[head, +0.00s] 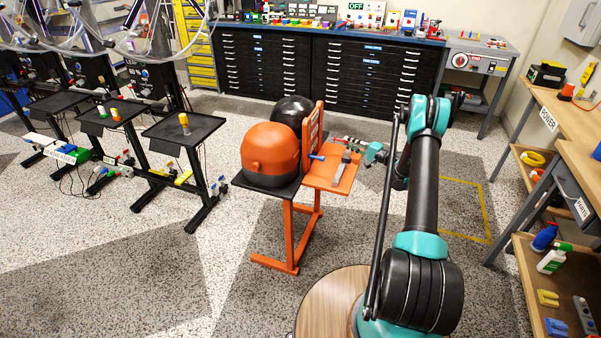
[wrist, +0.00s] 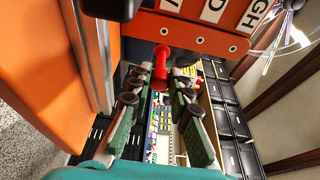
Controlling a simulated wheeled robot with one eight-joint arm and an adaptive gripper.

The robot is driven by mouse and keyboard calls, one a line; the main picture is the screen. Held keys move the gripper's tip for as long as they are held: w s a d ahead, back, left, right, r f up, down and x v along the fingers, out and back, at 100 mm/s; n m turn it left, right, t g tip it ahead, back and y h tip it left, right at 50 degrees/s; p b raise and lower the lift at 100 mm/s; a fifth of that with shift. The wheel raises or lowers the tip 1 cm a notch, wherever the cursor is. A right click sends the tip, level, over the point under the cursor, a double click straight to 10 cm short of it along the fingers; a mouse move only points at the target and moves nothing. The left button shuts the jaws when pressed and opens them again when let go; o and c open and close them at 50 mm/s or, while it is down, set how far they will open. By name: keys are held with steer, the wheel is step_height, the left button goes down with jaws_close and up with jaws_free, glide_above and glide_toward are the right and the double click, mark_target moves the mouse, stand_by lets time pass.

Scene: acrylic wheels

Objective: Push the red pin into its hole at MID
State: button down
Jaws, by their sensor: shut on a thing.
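The red pin (wrist: 160,68) shows in the wrist view between the fingers of my gripper (wrist: 160,92), which is shut on it. The pin's far end is close to the lower edge of the orange upright board (wrist: 195,35). I cannot tell whether it touches the board or enters a hole. The pin is too small to make out there.
A blue-handled pin (head: 317,157) sticks out low on the board. A grey bar-like part (head: 345,165) stands on the orange shelf (head: 322,180) under my gripper.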

step_height(320, 180, up, 7)
steer(key=shift+s+d, duration=0.15)
steer(key=shift+d, duration=0.2)
steer(key=shift+a, duration=0.15)
steer(key=shift+w+a, duration=0.25)
steer(key=shift+a, duration=0.5)
steer(key=shift+w+a, duration=0.3)
steer(key=shift+a, duration=0.4)
steer(key=shift+w+a, duration=0.25)
steer(key=shift+a, duration=0.5)
steer(key=shift+w+a, duration=0.15)
steer(key=shift+a, duration=0.4)
steer(key=shift+w+a, duration=0.15)
steer(key=shift+a, duration=0.35)
steer(key=c, duration=1.3)
jaws_free()
